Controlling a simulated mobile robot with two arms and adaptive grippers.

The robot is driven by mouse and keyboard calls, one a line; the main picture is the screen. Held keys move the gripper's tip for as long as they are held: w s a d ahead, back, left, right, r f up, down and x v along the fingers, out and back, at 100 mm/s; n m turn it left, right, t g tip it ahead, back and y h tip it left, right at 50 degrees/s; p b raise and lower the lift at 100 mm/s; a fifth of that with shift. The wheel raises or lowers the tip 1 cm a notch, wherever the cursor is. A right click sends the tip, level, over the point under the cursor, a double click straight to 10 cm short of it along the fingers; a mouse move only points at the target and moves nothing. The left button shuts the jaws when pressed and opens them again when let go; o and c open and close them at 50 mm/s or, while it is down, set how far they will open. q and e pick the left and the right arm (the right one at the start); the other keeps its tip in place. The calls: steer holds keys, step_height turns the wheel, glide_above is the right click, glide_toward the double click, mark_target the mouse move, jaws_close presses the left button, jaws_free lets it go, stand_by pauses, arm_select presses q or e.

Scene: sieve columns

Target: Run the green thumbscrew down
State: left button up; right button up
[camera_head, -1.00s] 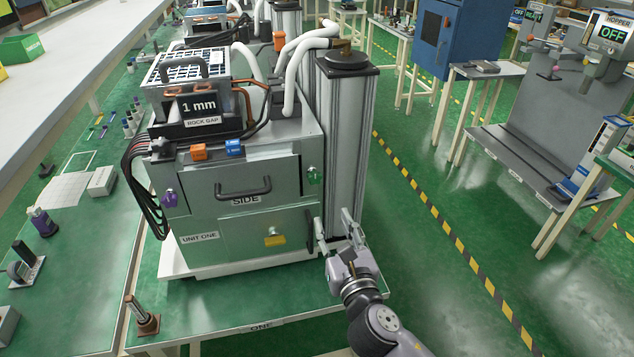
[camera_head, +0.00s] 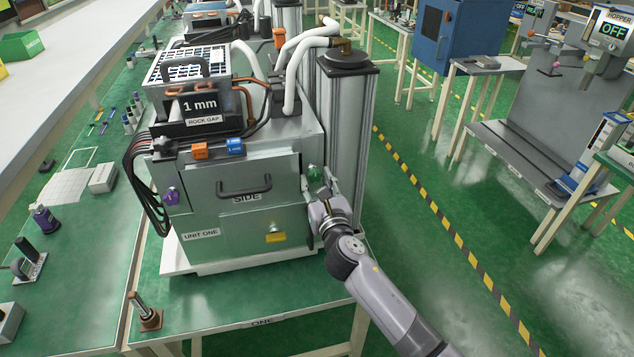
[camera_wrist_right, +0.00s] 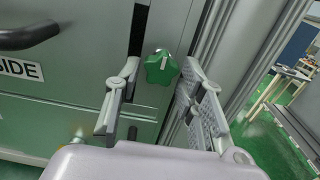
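The green thumbscrew (camera_head: 314,172) sits at the right edge of the SIDE panel (camera_head: 245,187) on UNIT ONE. In the right wrist view the star-shaped green thumbscrew (camera_wrist_right: 161,67) has a pale mark on its face and stands just beyond the fingertips. My right gripper (camera_head: 319,190) is just below the thumbscrew in the head view. In the right wrist view my right gripper (camera_wrist_right: 160,75) is open, one finger on each side of the knob, with gaps between. A purple thumbscrew (camera_head: 171,196) is at the panel's left edge. My left gripper is not in view.
A black handle (camera_head: 244,187) sticks out of the panel. A yellow latch (camera_head: 275,237) is on the lower front. A tall metal column (camera_head: 346,140) stands close to the right of the thumbscrew. A bolt on a brown base (camera_head: 148,314) stands at the front left.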

jaws_close()
stand_by(0.4)
steer(key=shift+m, duration=0.4)
steer(key=m, duration=0.2)
steer(key=shift+m+b, duration=0.3)
steer(key=shift+m, duration=0.1)
steer(key=shift+a+m, duration=0.1)
steer(key=shift+m, duration=1.7)
jaws_free()
